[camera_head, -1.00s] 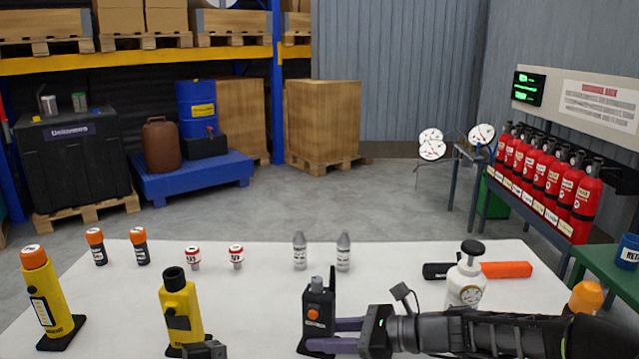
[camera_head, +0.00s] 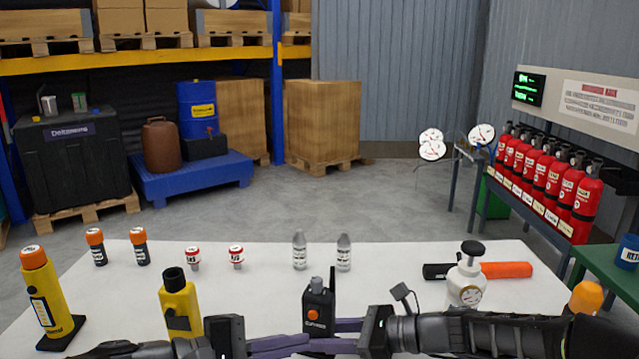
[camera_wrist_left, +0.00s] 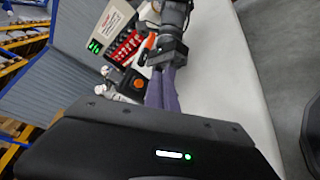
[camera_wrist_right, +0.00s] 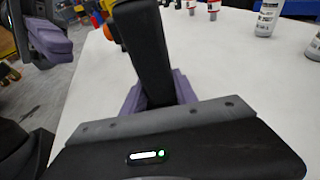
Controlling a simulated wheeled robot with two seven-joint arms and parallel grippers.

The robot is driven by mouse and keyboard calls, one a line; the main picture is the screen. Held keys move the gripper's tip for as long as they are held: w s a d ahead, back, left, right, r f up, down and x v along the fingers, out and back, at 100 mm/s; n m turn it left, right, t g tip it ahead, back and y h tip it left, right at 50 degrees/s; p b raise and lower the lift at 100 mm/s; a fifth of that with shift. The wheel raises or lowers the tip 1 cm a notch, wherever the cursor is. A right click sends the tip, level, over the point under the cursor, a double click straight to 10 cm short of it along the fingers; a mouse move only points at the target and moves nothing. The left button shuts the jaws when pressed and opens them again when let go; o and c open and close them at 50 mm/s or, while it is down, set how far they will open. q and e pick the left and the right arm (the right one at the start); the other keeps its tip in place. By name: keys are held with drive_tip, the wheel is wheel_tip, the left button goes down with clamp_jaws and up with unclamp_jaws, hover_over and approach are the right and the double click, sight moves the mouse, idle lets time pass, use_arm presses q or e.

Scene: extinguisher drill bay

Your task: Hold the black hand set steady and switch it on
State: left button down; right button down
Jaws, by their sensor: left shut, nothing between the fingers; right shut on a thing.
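The black hand set (camera_head: 318,300) stands upright on the white table, with a stub antenna and an orange button (camera_head: 314,314) on its front. My right gripper (camera_head: 338,335) is shut on it from the right side. In the right wrist view the dark body of the hand set (camera_wrist_right: 146,55) rises between the purple fingers. My left gripper (camera_head: 304,342) is shut and empty, its purple fingertips low by the hand set's front, below the button. I cannot tell whether they touch it. In the left wrist view the orange button (camera_wrist_left: 138,84) shows just beyond the fingers.
A white canister (camera_head: 466,285) stands near my right arm.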

use_arm(q)
drive_tip(key=shift+w+d, duration=0.25)
drive_tip(key=shift+w, duration=0.55)
drive_tip(key=shift+w+d, duration=0.2)
drive_tip(key=shift+w, duration=0.55)
idle(0.9)
drive_tip(key=shift+w+d, duration=0.15)
drive_tip(key=shift+w, duration=0.25)
idle(0.4)
drive_tip(key=shift+s, duration=0.45)
drive_tip(key=s+a, duration=0.2)
drive_tip(key=s, duration=0.3)
drive_tip(key=shift+s, duration=0.35)
